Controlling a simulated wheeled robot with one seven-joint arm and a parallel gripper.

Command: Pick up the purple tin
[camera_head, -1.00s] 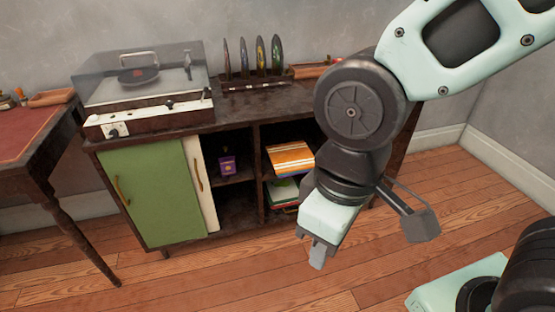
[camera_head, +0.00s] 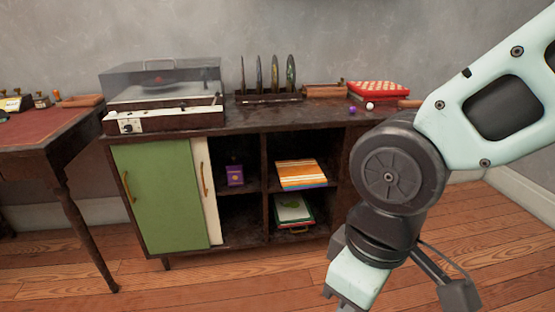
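The purple tin (camera_head: 235,174) stands upright on the upper shelf of the cabinet's open middle compartment. It is small, with a yellowish mark on its front. The white sliding door is just left of it. My gripper (camera_head: 343,301) points down in front of the cabinet, to the right of the tin and lower in the picture. Its fingertips are cut off by the bottom edge, so I cannot tell whether it is open. The tin is well apart from it.
The dark cabinet (camera_head: 243,127) has a green door (camera_head: 157,196) and a white door (camera_head: 206,191). A record player (camera_head: 163,100) and a record rack (camera_head: 268,98) stand on top. A desk (camera_head: 52,140) stands left. Floor in front is clear.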

